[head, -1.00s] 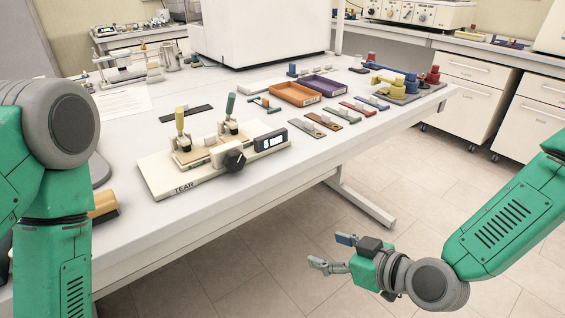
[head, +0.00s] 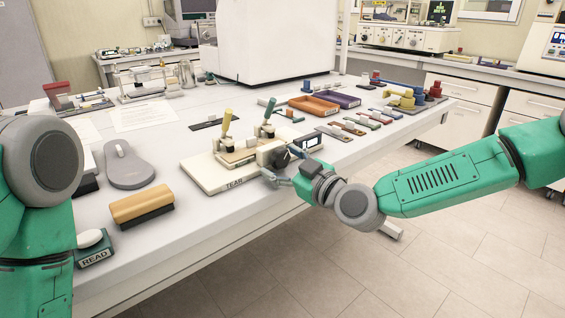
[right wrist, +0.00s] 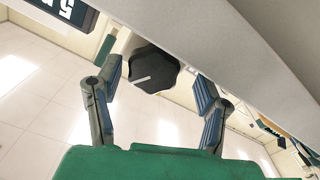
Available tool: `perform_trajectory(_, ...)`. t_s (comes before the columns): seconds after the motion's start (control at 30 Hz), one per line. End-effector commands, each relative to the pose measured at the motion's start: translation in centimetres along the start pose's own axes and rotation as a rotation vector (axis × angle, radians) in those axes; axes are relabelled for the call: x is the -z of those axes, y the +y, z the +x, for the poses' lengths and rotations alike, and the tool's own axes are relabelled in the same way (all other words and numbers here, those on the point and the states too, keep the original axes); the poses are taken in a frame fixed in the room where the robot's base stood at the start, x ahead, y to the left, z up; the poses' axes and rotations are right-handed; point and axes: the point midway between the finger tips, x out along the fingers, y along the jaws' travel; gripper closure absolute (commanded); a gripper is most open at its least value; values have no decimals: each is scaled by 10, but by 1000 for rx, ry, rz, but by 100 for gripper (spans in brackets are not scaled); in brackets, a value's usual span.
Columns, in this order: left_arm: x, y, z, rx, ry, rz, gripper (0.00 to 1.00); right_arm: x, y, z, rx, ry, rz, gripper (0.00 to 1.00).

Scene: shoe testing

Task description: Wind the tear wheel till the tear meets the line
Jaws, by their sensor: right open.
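The tear rig (head: 205,181) is a cream base marked TEAR near the table's front edge. It carries a yellow-handled clamp (head: 226,122), a green-handled clamp (head: 269,112) and a small display box (head: 310,142). The tear wheel is a black lobed knob (right wrist: 155,68) with a white mark, on the rig's front side. My right gripper (head: 274,168) is at the wheel. In the right wrist view its open fingers (right wrist: 158,84) stand on either side of the wheel, with gaps visible. The tear and the line cannot be made out. My left gripper is out of view.
A tan-topped block (head: 142,203), a grey rounded device (head: 128,166) and a READ button box (head: 93,245) lie left of the rig. Orange (head: 314,106) and purple (head: 336,98) trays and several coloured strips lie to its right.

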Motion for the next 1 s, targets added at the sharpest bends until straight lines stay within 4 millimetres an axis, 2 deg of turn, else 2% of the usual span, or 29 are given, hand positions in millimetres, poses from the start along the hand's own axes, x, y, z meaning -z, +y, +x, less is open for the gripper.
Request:
perform_trajectory(0.1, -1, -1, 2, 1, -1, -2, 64, -3, 4, 8, -1, 3, 6, 38)
perform_trajectory(0.3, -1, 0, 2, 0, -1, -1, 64, -7, 12, 7, -3, 7, 16, 38)
perform_trajectory(0.47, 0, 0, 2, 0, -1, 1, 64, -6, 10, 9, -3, 5, 13, 38)
perform_trajectory(0.57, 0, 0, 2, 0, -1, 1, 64, -4, 6, 11, -2, 4, 8, 68)
perform_trajectory(0.6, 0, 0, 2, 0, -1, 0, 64, -3, 6, 12, -4, 3, 6, 82)
perform_trajectory(0.63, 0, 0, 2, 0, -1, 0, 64, -2, 6, 13, -5, 2, 5, 87)
perform_trajectory(1.0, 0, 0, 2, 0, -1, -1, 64, -1, 8, 12, -2, 10, 9, 88)
